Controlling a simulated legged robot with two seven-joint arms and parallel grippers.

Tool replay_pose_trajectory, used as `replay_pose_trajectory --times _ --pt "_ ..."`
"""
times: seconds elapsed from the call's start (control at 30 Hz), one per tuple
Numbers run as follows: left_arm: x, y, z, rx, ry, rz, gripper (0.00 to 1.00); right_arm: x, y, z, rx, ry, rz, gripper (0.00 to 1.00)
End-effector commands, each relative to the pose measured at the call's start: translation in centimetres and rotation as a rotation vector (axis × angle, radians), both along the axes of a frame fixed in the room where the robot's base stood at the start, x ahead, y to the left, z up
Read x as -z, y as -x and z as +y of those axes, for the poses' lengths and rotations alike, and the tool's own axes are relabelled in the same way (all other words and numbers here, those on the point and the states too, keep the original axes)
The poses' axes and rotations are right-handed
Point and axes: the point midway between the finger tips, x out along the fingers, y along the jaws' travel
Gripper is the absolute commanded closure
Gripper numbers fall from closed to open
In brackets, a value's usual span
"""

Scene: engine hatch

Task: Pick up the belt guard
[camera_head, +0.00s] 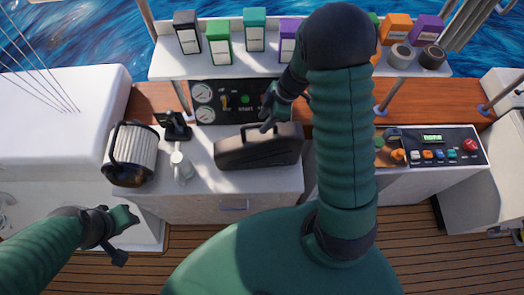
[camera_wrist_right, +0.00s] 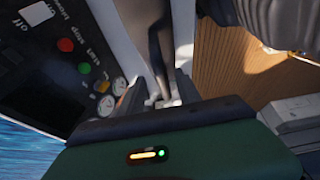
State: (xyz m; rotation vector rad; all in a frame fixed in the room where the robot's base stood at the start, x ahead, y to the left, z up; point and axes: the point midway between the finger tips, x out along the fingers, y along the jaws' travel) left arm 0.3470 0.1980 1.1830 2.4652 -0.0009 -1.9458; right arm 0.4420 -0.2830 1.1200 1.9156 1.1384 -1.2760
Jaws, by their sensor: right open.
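The belt guard (camera_head: 258,150) appears to be the dark grey, box-like piece with a raised handle on the white counter, below the control panel. My right gripper (camera_head: 268,122) is open at the guard's top handle. In the right wrist view, a dark bar (camera_wrist_right: 160,40), likely part of the guard, runs towards the space between the fingers (camera_wrist_right: 160,95); whether they touch it is unclear. My left gripper (camera_head: 122,236) is at the lower left, away from the guard, with its fingers apart and nothing between them.
A ribbed white canister (camera_head: 135,150), a white mug (camera_head: 181,165) and a black stand (camera_head: 175,126) are left of the guard. The control panel (camera_head: 232,101) stands behind it. A shelf (camera_head: 225,62) holds several coloured boxes. A button console (camera_head: 440,147) is to the right.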

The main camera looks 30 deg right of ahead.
Motion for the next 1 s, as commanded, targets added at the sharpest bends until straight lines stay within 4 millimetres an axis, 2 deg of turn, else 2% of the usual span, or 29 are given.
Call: replay_pose_trajectory --times 0.3,0.57,0.9,1.0 --pt "-0.4 0.0 0.0 0.001 0.000 -0.001 0.64 4.2 0.0 2.3 -0.001 0.005 -0.001 0.60" --pt "-0.4 0.0 0.0 0.000 0.000 0.000 0.64 5.1 -0.4 2.4 -0.001 0.005 -0.003 0.60" --pt "-0.4 0.0 0.0 0.000 0.000 0.000 0.64 5.1 -0.3 2.1 -0.001 0.003 -0.002 1.00" --pt "-0.4 0.0 0.0 0.000 0.000 0.000 0.64 5.0 -0.3 2.2 0.000 0.005 -0.002 1.00"
